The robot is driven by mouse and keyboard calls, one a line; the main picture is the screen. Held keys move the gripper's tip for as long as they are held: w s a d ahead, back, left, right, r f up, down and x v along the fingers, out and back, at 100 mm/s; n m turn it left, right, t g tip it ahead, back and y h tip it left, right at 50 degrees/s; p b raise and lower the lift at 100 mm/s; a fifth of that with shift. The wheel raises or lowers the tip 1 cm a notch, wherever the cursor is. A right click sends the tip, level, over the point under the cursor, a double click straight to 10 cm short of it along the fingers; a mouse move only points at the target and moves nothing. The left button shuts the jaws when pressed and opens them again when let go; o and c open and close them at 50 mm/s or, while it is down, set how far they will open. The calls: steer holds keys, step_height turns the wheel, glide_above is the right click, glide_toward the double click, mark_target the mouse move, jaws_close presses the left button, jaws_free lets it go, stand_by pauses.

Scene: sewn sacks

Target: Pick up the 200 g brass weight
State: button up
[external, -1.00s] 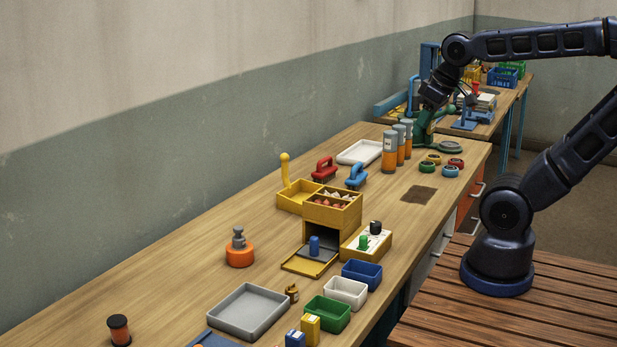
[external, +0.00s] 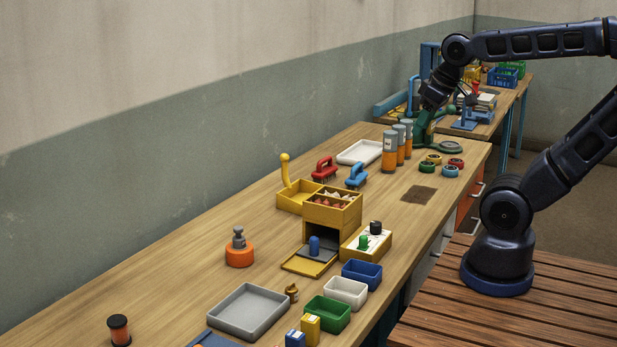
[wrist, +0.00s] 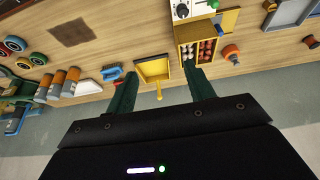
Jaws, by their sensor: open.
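A small brass-coloured piece with a knobbed top (external: 292,293) stands on the workbench (external: 190,262), between the grey tray and the small bins. It looks like the brass weight, but no marking can be read. I cannot make it out in the wrist view. My gripper (external: 423,130) is at the far end of the bench, behind the orange-and-grey cylinders and well away from this piece. In the wrist view its two dark green fingers (wrist: 160,90) are spread apart with nothing held between them.
A grey tray (external: 248,331) and green bin (external: 327,325) flank the brass piece. A yellow box unit (external: 331,213), an upright yellow handle (external: 285,170) and orange-and-grey cylinders (external: 390,160) stand between it and my gripper. The bench's wall side is largely clear.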

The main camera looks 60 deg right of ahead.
steer(key=w+a+f+n+g, duration=0.15)
steer(key=w+a+n, duration=0.25)
steer(key=w+a, duration=0.45)
steer(key=n+g, duration=0.3)
steer(key=n, duration=0.8)
glide_above(294, 286)
step_height(294, 286, down, 18)
steer(key=f, duration=0.1)
step_height(294, 286, down, 4)
steer(key=shift+a+r, duration=0.15)
steer(key=shift+d+f, duration=0.2)
steer(key=shift+f, duration=3.1)
jaws_close()
